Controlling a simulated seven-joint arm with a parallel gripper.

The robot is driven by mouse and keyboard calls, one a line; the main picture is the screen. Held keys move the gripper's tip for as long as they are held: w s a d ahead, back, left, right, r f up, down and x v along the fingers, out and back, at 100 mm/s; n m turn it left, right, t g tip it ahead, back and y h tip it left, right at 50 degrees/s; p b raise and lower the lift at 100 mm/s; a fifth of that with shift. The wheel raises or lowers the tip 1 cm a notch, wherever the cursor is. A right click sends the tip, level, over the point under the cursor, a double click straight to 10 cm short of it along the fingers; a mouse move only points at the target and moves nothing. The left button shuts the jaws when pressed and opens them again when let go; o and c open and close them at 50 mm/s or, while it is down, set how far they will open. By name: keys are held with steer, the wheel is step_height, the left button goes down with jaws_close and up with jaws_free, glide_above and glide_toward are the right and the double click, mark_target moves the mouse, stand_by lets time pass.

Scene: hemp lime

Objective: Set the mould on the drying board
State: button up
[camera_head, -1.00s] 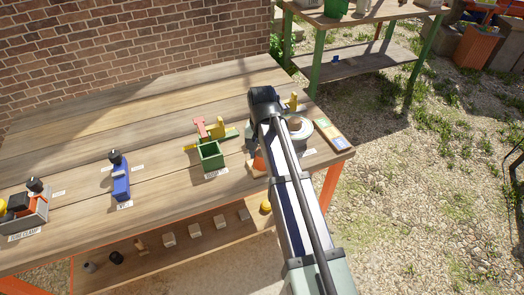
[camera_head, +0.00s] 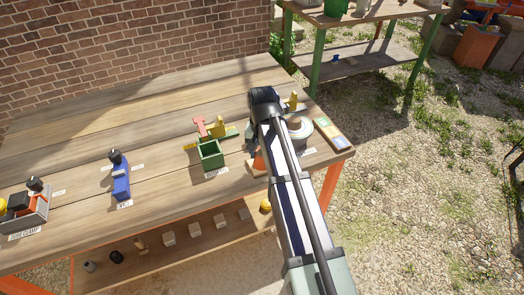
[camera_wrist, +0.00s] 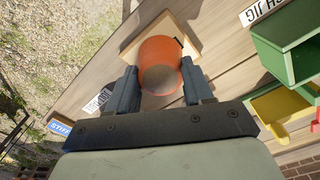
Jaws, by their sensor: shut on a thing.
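The mould (camera_wrist: 160,58) is an orange, round, tapered piece with a greyish end towards the wrist camera. My gripper (camera_wrist: 160,88) is shut on it, with one dark finger on each side. The drying board appears to be the pale square wooden board (camera_wrist: 185,35) behind the mould in the wrist view. In the head view my arm partly covers the mould (camera_head: 258,160) and the board (camera_head: 254,171). The mould is over or on the board. I cannot tell whether its base touches.
A green open box (camera_head: 210,157) with red and yellow parts stands left of my gripper. A round grey-white piece (camera_head: 300,130) and a coloured card strip (camera_head: 329,133) lie to the right, near the bench edge. A blue tool (camera_head: 121,182) stands further left. Bare planks lie between.

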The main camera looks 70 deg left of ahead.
steer(key=shift+f, duration=0.1)
stand_by(0.7)
steer(key=o, duration=1.6)
steer(key=shift+c, duration=0.2)
steer(key=shift+r, duration=3.55)
